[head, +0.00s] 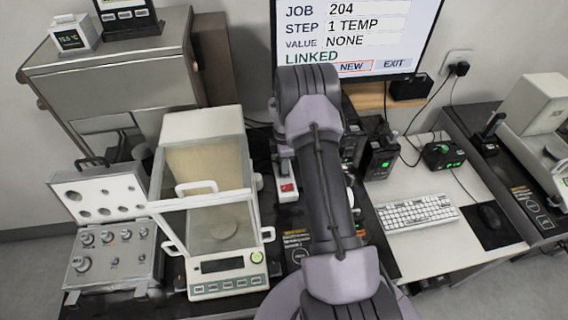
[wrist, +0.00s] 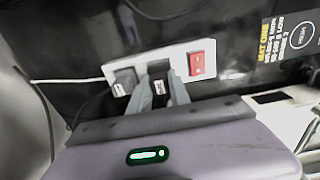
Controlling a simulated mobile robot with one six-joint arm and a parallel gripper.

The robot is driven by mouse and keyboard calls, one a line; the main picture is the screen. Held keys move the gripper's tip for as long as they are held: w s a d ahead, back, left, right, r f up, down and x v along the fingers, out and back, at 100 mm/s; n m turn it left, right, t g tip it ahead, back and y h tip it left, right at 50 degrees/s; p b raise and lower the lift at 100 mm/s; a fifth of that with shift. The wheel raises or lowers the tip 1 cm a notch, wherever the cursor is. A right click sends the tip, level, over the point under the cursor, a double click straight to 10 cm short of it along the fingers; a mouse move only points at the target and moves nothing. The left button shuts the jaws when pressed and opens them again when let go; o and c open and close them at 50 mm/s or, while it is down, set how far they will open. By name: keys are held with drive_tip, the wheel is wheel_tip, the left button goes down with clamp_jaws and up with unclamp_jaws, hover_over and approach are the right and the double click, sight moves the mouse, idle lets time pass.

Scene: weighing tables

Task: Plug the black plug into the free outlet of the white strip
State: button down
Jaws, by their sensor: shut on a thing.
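The white strip (wrist: 190,52) lies on the dark surface in the wrist view, with a red switch (wrist: 196,63) at its right end. A dark plug with a pale label (wrist: 124,80) sits at its left end. My gripper (wrist: 161,88) is over the middle of the strip, its fingers shut on the black plug (wrist: 157,69), which also bears a pale label. The held plug is at the strip's face; I cannot tell whether it is seated. The outlet under it is hidden. In the head view my arm covers the gripper and much of the strip (head: 283,169).
A balance with a glass shield (head: 205,230) stands left of the strip, close to my arm. Black boxes (head: 380,158) stand to the right, near a keyboard (head: 418,212). A white cable (wrist: 65,80) runs to the strip's left end.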

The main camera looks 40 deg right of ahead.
drive_tip(key=shift+f, duration=0.15)
drive_tip(key=shift+f+b, duration=0.3)
drive_tip(key=shift+b, duration=0.05)
drive_tip(key=shift+f+b, duration=0.5)
drive_tip(key=shift+f, duration=0.1)
